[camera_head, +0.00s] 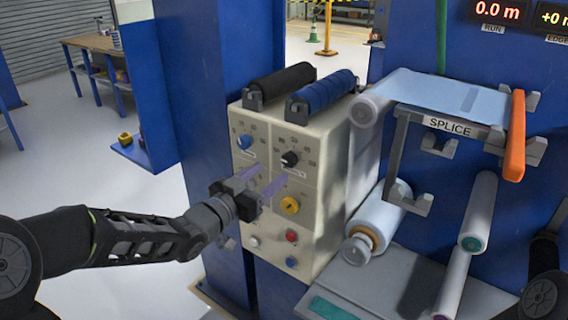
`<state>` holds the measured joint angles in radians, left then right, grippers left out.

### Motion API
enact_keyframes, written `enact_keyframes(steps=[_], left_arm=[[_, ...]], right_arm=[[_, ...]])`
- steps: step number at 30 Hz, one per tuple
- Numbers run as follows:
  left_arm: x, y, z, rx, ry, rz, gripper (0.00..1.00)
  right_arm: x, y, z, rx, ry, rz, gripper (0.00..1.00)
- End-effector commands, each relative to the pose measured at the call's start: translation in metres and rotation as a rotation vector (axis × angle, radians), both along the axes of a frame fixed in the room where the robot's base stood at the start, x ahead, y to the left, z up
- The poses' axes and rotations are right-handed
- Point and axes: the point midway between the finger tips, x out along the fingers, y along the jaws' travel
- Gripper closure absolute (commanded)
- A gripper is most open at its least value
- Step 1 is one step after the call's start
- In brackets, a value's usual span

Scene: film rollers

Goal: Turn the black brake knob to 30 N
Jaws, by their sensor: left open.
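The black brake knob (290,159) is on the upper right of the beige control panel's front face, with scale marks around it. Its setting is too small to read. My left gripper (271,177) is in front of the panel, just below and left of the black knob. Its two purplish fingers are apart with nothing between them, and they point toward the panel. The knob is apart from the fingers in the picture. My right gripper is out of view; only a part of my right arm shows at the lower right edge.
Two rollers (322,91) sit on top. Right of it are film rolls (379,222) and an orange handle (515,135).

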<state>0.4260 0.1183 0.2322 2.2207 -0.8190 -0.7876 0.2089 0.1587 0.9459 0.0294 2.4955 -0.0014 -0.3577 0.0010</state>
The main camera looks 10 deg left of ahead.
Motion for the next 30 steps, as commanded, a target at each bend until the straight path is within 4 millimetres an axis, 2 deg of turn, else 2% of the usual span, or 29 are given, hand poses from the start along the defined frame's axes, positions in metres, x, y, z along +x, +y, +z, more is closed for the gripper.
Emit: enact_keyframes(steps=[10,15,25,30], left_arm=[[0.047,-0.019,0.0,-0.003,0.003,-0.001,0.41],[0.063,-0.026,0.0,-0.002,0.002,-0.001,0.41],[0.066,-0.027,-0.001,-0.001,0.003,0.0,0.42],[0.066,-0.027,-0.001,-0.001,0.002,0.0,0.56]], right_arm=[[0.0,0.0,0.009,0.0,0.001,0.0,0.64],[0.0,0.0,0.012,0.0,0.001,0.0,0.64],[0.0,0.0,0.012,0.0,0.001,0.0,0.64],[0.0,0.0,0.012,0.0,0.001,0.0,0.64]])
